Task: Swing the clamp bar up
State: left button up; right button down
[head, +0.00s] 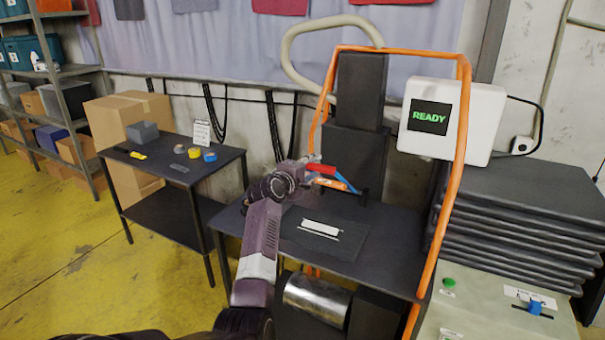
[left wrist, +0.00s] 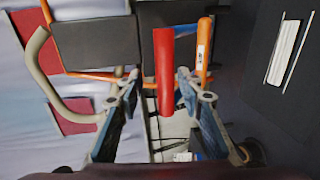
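A red bar (left wrist: 164,70), which looks like the grip of the clamp bar, stands between the spread fingers of my left gripper (left wrist: 158,80) in the left wrist view, with gaps on both sides. In the head view the red bar (head: 321,168) is at the far side of the dark work table, just beyond my left gripper (head: 318,179). The left gripper is open. What the red bar joins to is mostly hidden by my gripper. My right gripper is not in view.
An orange labelled cylinder (left wrist: 203,50) is close to the right finger. An orange tube frame (head: 456,160) surrounds the work table (head: 385,245), and a white strip (head: 320,229) lies on its mat. A white box (head: 480,115) reads READY. A side table (head: 215,163) holds tape rolls.

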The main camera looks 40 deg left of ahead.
pick_arm(q)
jog(key=v, duration=0.8)
jog(key=shift+s+r, duration=0.2)
jog(key=shift+s, duration=0.15)
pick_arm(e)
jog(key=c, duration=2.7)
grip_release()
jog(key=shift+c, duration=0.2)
